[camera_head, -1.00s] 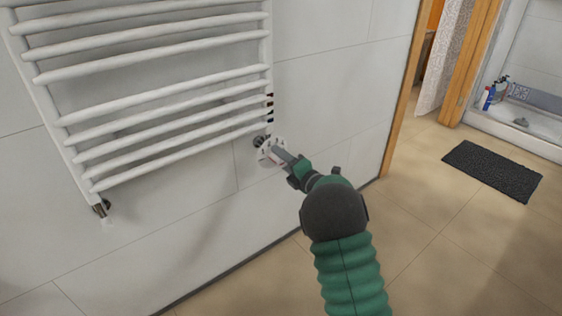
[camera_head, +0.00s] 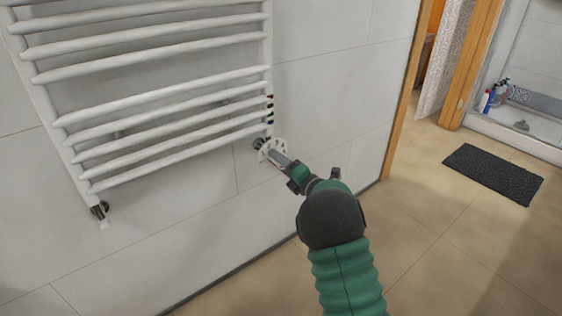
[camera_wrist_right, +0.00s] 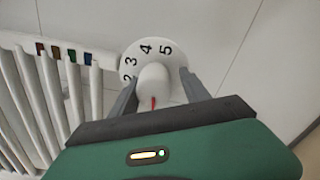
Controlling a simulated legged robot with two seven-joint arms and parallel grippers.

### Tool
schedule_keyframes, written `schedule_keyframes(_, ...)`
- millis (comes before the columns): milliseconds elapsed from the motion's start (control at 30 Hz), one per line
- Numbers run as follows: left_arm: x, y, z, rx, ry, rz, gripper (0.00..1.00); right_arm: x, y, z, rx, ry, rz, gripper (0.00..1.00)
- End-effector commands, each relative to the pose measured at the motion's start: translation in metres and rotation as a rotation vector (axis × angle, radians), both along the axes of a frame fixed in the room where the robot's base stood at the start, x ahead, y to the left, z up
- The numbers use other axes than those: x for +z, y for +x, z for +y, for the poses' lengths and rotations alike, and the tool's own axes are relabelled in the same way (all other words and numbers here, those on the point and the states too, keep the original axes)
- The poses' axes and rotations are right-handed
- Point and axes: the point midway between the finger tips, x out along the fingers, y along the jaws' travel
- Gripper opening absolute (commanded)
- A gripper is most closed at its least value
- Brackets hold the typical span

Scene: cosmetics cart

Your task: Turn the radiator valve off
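The radiator valve (camera_head: 265,146) is a white dial at the lower right corner of the white towel radiator (camera_head: 160,88). In the right wrist view its numbered disc (camera_wrist_right: 143,52) shows 2, 3, 4 and 5, with a knob (camera_wrist_right: 153,82) in the middle and a red mark below it. My right gripper (camera_head: 278,156) is at the dial. In the wrist view its fingers (camera_wrist_right: 158,88) stand on either side of the knob, open, with a gap visible at the right finger. Contact on the left is unclear. My left gripper is not in view.
The tiled wall (camera_head: 335,95) is close behind the valve. A second fitting (camera_head: 100,210) is at the radiator's lower left. A dark mat (camera_head: 492,174) lies on the floor at right, near a shower tray with bottles (camera_head: 490,98). The floor between is clear.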

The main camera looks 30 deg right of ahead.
Motion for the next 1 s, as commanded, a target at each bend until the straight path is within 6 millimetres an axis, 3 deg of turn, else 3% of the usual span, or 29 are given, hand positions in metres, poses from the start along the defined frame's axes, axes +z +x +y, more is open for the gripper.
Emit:
schedule_keyframes(300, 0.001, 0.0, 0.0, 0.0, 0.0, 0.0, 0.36, 0.005, 0.0, -0.001, -0.002, 0.0, -0.01, 0.61)
schedule_keyframes(433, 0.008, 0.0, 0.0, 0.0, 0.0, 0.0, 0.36, 0.008, -0.011, -0.003, -0.004, 0.001, -0.008, 0.61)
schedule_keyframes(567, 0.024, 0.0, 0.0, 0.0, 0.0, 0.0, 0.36, 0.012, -0.04, -0.006, -0.007, 0.003, -0.009, 0.61)
schedule_keyframes(800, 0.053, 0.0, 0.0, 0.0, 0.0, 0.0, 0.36, 0.01, -0.112, -0.012, -0.008, 0.003, -0.005, 0.61)
schedule_keyframes(1000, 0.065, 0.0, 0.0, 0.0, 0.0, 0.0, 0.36, 0.006, -0.155, -0.014, -0.004, 0.001, -0.005, 0.61)
